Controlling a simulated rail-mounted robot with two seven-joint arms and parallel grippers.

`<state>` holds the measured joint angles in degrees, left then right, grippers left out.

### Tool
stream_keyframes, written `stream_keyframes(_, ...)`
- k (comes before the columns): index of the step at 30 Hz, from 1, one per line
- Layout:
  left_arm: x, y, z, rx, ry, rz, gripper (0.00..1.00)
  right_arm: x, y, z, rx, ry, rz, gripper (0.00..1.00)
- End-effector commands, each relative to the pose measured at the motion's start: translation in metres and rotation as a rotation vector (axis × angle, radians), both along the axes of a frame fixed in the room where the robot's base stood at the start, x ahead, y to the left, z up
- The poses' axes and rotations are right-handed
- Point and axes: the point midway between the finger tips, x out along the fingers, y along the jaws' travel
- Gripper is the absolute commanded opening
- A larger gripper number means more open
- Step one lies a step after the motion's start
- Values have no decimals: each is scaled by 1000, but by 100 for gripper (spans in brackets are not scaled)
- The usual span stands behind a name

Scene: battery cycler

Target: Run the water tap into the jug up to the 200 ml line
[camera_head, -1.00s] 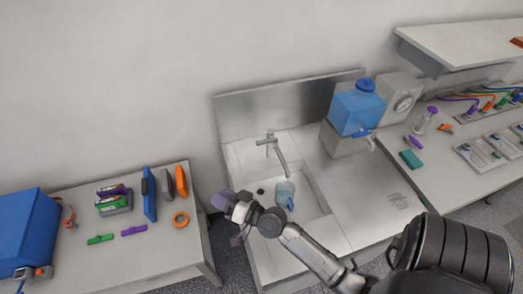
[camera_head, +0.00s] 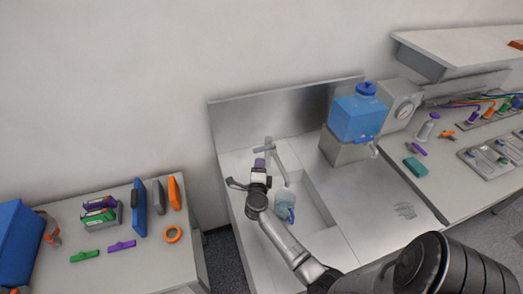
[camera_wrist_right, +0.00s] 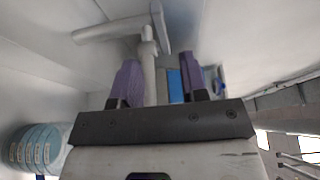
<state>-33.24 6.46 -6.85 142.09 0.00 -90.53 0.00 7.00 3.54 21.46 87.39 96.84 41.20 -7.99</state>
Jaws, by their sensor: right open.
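The water tap (camera_head: 276,160), grey with a side lever (camera_head: 263,149), stands at the back of the sink. Its spout slopes down toward the basin. The clear bluish jug (camera_head: 285,203) with a blue handle stands in the sink below the spout. My right gripper (camera_head: 259,164) is just in front of the tap, left of the spout. In the right wrist view its purple fingers (camera_wrist_right: 158,80) are open, with the tap's post (camera_wrist_right: 149,70) showing between and beyond them and the lever (camera_wrist_right: 108,29) above. The jug (camera_wrist_right: 40,148) also shows there at lower left. I cannot read the water level. My left gripper is not in view.
A blue water container (camera_head: 358,115) with its own spigot sits on a block right of the sink. A metal splashback (camera_head: 290,103) rises behind the tap. The left table (camera_head: 150,262) holds several small coloured items. The counter right of the sink is mostly clear.

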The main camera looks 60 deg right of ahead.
Motion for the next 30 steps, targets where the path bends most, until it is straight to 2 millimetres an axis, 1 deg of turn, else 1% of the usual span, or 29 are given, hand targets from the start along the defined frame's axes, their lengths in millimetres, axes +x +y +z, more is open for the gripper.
stream_keyframes(1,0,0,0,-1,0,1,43,5,-10,1,-4,0,-1,40)
stream_keyframes(6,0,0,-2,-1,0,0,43,19,-38,1,-4,0,-1,40)
stream_keyframes(12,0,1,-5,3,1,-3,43,33,-63,1,-3,0,1,40)
stream_keyframes(15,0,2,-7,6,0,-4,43,38,-72,0,-3,0,2,40)
stream_keyframes(21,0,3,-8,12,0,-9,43,43,-82,0,-2,0,2,40)
stream_keyframes(30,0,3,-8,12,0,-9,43,43,-83,0,-2,-1,2,40)
